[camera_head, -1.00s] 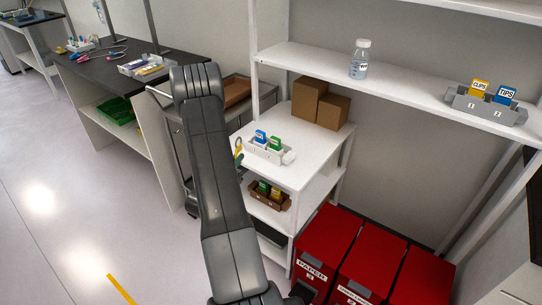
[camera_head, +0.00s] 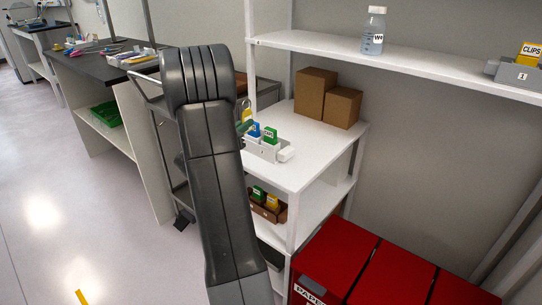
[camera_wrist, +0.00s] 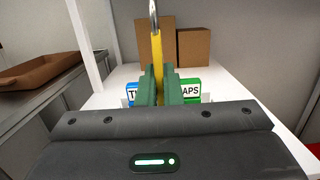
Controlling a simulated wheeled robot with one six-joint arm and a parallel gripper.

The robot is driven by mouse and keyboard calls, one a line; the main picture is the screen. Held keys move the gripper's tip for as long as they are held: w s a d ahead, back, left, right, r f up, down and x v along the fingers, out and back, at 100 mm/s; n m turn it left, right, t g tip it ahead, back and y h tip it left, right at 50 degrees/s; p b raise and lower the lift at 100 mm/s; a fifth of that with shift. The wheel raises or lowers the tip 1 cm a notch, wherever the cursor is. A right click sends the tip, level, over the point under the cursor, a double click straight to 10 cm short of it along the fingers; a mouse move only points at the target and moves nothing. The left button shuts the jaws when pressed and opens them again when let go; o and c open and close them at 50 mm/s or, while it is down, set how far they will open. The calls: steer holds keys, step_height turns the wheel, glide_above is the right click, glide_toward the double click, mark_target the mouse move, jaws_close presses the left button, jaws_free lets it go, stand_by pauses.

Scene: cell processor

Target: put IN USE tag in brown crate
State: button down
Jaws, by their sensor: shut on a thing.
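My gripper (camera_head: 244,125) is at the left end of the white holder, mostly hidden behind my arm. In the wrist view its green fingers (camera_wrist: 160,86) are shut on a yellow tag (camera_wrist: 157,50), seen edge-on with a metal loop on top. The yellow tag also shows in the head view (camera_head: 247,113); its lettering cannot be read. A brown open tray (camera_wrist: 42,67) lies on a grey surface at the left of the wrist view. A smaller brown crate (camera_head: 266,211) with green and yellow cards stands on the lower shelf.
The white holder (camera_head: 268,152) with blue and green cards stands on the white shelf (camera_head: 305,170). Two cardboard boxes (camera_head: 315,95) stand behind it. Red bins (camera_head: 340,250) are at the lower right. A dark bench (camera_head: 85,58) is at the left.

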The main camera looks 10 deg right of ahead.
mark_target(254, 146)
steer(key=shift+w+d+f, duration=0.1)
steer(key=shift+f, duration=0.4)
step_height(254, 146, down, 9)
steer(key=b, duration=0.2)
steer(key=shift+b, duration=0.35)
steer(key=shift+f, duration=0.2)
steer(key=c, duration=1.6)
jaws_free()
steer(key=shift+r, duration=0.1)
